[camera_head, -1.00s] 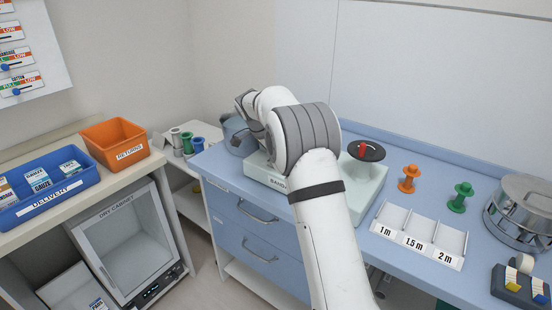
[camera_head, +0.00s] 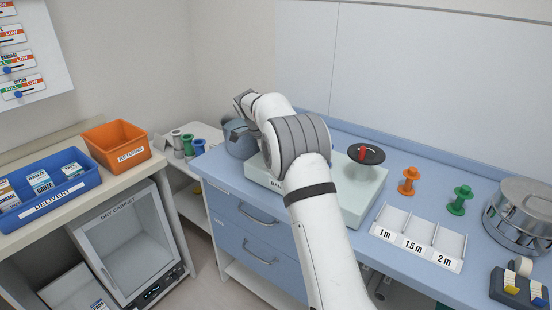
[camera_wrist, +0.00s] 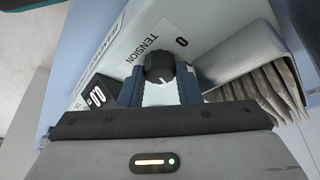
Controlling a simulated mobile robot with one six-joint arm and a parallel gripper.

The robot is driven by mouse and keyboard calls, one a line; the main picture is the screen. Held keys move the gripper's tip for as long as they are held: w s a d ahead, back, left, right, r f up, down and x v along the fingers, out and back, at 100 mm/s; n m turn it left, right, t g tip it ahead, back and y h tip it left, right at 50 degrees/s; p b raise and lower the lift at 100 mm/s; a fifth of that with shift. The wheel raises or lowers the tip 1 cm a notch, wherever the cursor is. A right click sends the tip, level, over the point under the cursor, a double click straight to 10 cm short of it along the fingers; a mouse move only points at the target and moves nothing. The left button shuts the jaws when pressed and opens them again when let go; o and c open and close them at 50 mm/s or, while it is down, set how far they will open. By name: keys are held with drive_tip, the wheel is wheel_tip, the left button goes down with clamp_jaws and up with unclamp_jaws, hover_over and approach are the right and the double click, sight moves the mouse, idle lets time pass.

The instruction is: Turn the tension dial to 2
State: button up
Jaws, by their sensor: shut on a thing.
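The tension dial (camera_wrist: 160,66) is a dark round knob with a white pointer mark, under the printed word TENSION and a 0 in the wrist view. My gripper (camera_wrist: 160,80) is shut on it, with one blue-grey finger on each side. Other scale numbers are hidden. The dial belongs to the pale green bandage machine (camera_head: 358,194) on the blue bench. In the head view my arm hides the dial and my gripper.
A black disc with a red handle (camera_head: 366,154) sits on the machine's right side. Orange (camera_head: 408,181) and green (camera_head: 460,200) spools, a length rack (camera_head: 416,236) and a metal drum (camera_head: 522,210) stand to the right. Grey ribbed parts (camera_wrist: 250,85) lie close right of my gripper.

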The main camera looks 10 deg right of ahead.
drive_tip(key=o, duration=1)
drive_tip(key=shift+r, duration=0.1)
